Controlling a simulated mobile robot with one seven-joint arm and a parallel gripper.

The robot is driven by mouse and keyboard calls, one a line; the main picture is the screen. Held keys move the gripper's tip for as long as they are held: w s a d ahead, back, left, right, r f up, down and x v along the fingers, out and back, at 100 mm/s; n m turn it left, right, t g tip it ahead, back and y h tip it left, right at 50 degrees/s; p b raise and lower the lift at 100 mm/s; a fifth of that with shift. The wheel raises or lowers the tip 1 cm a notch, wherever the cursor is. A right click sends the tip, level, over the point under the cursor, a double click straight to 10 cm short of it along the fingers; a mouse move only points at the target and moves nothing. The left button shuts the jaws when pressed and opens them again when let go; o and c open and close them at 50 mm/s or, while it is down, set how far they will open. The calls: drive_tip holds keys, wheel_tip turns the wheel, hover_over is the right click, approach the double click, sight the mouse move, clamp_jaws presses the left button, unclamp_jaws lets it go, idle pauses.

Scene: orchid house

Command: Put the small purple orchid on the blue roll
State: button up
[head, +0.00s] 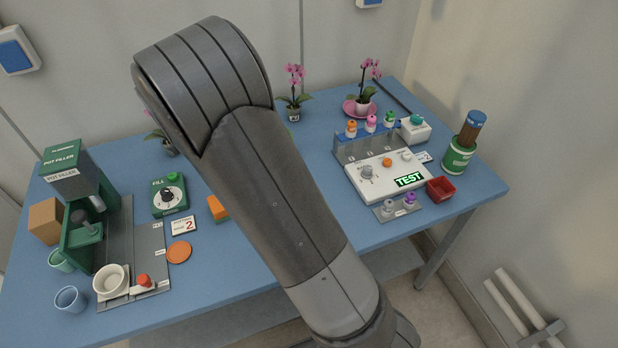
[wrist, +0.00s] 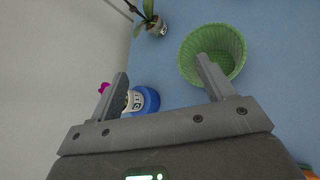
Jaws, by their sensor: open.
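In the wrist view a small pot with a white label (wrist: 133,101) overlaps the blue roll (wrist: 150,99). It looks set on or against the roll; the contact is not clear. A purple bloom (wrist: 103,88) shows beside the left finger, which hides the rest of this plant. My gripper (wrist: 160,70) is open, its left finger close to the pot and its right finger over the green basket's near rim. Nothing is seen clamped between the fingers. In the head view my arm hides the gripper, the roll and this pot.
The green basket (wrist: 187,62) stands right of the roll. Other orchids stand at the back (head: 293,112), on a pink saucer (head: 350,108) and at the left (head: 168,148). The pot filler (head: 75,180) is left, the test unit (head: 380,170) right. The wall is close behind.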

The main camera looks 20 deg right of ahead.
drive_tip(key=s+d+r+m+g+y, duration=0.1)
drive_tip(key=s+d+r+m+y, duration=0.3)
drive_tip(key=s, duration=0.5)
drive_tip(key=s+d+r+m+g+y, duration=0.1)
drive_tip(key=s+d+r+m, duration=0.25)
drive_tip(key=s+m, duration=0.45)
drive_tip(key=s+a+r+m+y, duration=0.1)
drive_tip(key=s+m+y, duration=0.1)
drive_tip(key=s, duration=0.8)
drive_tip(key=s+a+r+m+t+y, duration=0.1)
drive_tip(key=s+m, duration=0.4)
drive_tip(key=s, duration=0.6)
drive_tip(key=shift+s+a+r+m+t+y, duration=0.3)
drive_tip(key=shift+a+y, duration=0.25)
drive_tip(key=shift+y, duration=0.25)
